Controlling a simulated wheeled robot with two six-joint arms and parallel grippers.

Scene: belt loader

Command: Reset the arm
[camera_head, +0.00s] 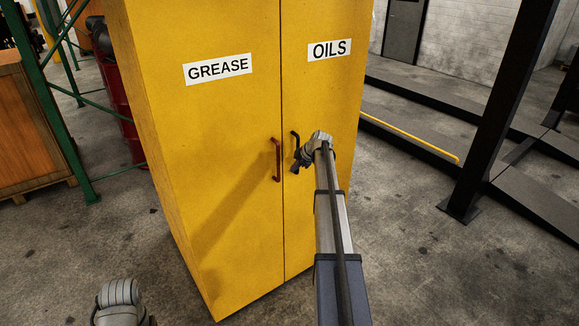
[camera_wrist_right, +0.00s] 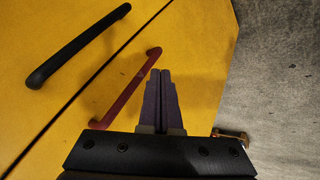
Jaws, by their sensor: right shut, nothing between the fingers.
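My right arm reaches forward to a tall yellow cabinet (camera_head: 215,150). My right gripper (camera_head: 297,168) is near the black handle (camera_head: 295,145) of the door marked OILS, beside the red handle (camera_head: 276,160) of the door marked GREASE. In the right wrist view my right gripper (camera_wrist_right: 160,72) has its two fingers together, with nothing between them. The red handle (camera_wrist_right: 120,95) runs just left of the fingertips, and the black handle (camera_wrist_right: 78,47) lies farther left. I cannot tell whether the fingers touch the red handle. Both doors look shut. The left gripper does not show; a grey part of mine is at bottom left.
A green rack post (camera_head: 50,100) and a wooden crate (camera_head: 28,125) stand at left, with a red drum (camera_head: 118,100) behind. A dark steel post (camera_head: 500,110) and a low platform with a yellow edge strip (camera_head: 410,137) are at right. The concrete floor beside the cabinet is clear.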

